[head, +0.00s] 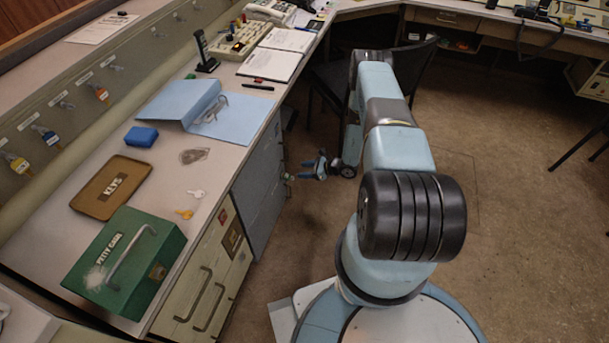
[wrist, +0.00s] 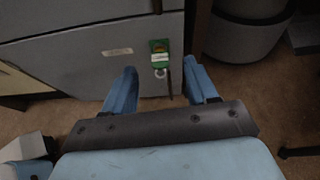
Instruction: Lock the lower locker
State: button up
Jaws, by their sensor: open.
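The grey locker fronts (head: 258,195) are under the left desk. In the wrist view a seam crosses the grey front, and the lower locker door (wrist: 75,65) with a small label plate (wrist: 117,51) lies below it. A green tag (wrist: 159,47) with a white label and a ring hangs at that door's right side. The tag also shows small in the head view (head: 288,177). My gripper (head: 308,169) is open in front of it. In the wrist view the blue fingers (wrist: 160,72) stand either side of the tag, apart from it. The keyhole and any key in it cannot be made out.
A dark chair (head: 325,85) stands behind my arm. The floor at right is clear.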

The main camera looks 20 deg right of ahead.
aim_at(289, 177)
jog(key=shift+m+t+h, duration=0.3)
jog(key=shift+m, duration=0.2)
jog(key=shift+w+a+f, duration=0.6)
jog(key=shift+a+f, duration=0.5)
jog(key=shift+f, duration=0.1)
jog(key=shift+w+a+f, duration=0.65)
jog(key=shift+a+f, duration=0.4)
jog(key=shift+f, duration=0.1)
jog(key=shift+w+a+f, duration=0.6)
jog(key=shift+a+f, duration=0.5)
jog(key=shift+f, duration=0.1)
jog(key=c, duration=1)
